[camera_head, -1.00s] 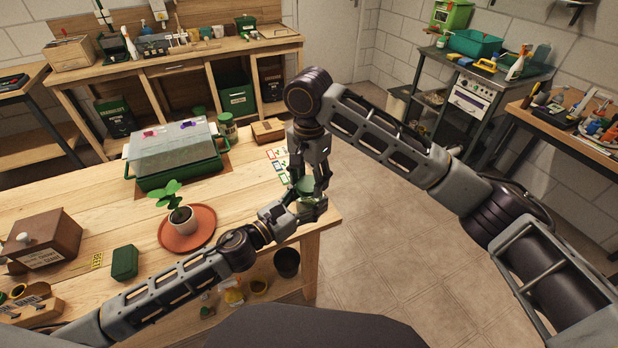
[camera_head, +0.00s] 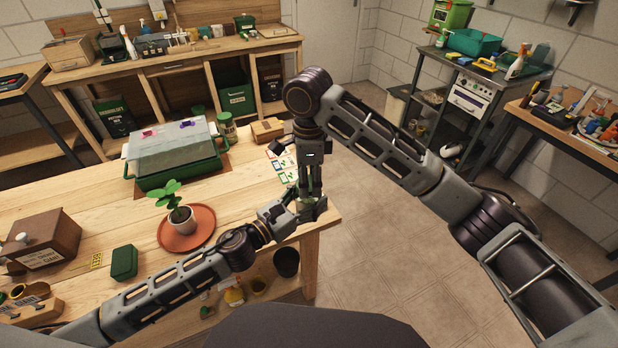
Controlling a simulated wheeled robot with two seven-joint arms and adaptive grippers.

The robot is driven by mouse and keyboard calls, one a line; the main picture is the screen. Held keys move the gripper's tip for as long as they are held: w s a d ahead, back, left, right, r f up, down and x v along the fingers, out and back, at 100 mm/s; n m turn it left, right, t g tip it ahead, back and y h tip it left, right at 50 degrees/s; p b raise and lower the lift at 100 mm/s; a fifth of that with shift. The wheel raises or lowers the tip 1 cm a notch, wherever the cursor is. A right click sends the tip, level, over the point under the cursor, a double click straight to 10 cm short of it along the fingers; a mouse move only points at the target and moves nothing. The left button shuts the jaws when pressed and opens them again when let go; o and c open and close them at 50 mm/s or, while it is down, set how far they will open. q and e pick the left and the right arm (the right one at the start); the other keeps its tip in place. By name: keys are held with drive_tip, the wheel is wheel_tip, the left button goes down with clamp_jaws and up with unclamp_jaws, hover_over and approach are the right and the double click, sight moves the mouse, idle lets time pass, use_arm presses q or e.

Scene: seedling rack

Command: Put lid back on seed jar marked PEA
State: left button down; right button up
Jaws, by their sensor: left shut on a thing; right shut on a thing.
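My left gripper (camera_head: 298,212) is shut around a small jar (camera_head: 303,204) near the right edge of the wooden table. Its fingers hide most of the jar, and I cannot read a label. My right gripper (camera_head: 308,194) points straight down directly above the jar, with its fingers shut on a lid. The lid is almost fully hidden by the fingers, and I cannot tell whether it touches the jar's rim.
A potted seedling (camera_head: 181,217) stands on an orange saucer (camera_head: 203,239). A green tin (camera_head: 124,262) and brown box (camera_head: 45,243) are left.

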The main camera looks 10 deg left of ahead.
drive_tip(key=m, duration=0.4)
idle(0.3)
drive_tip(key=o, duration=0.7)
drive_tip(key=shift+c, duration=0.2)
drive_tip(key=shift+r, duration=2.25)
drive_tip(key=shift+r, duration=0.1)
drive_tip(key=shift+c, duration=0.3)
